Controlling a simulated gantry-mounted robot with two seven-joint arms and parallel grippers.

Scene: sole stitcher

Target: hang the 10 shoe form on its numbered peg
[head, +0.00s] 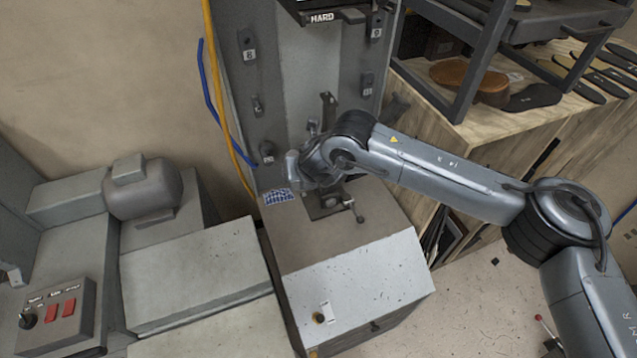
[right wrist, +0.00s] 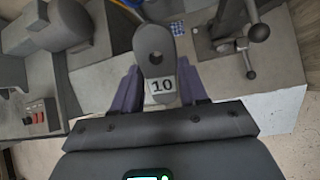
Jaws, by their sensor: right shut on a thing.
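My right gripper (right wrist: 160,88) is shut on the grey 10 shoe form (right wrist: 154,45), which has a round hole near its far end and a white label reading 10. In the head view the right gripper (head: 300,172) is in front of the lower left of the grey machine's upright; the form is hard to make out there. Pegs with small number tags line both side panels: the 8 peg (head: 247,45) at upper left, the 9 peg (head: 376,24) at upper right. A lower left peg (head: 267,152) is close to my gripper; its tag is too small to read. My left gripper is out of view.
Blue and yellow cables run along the machine's left edge. A wooden bench (head: 490,125) with soles stands at right.

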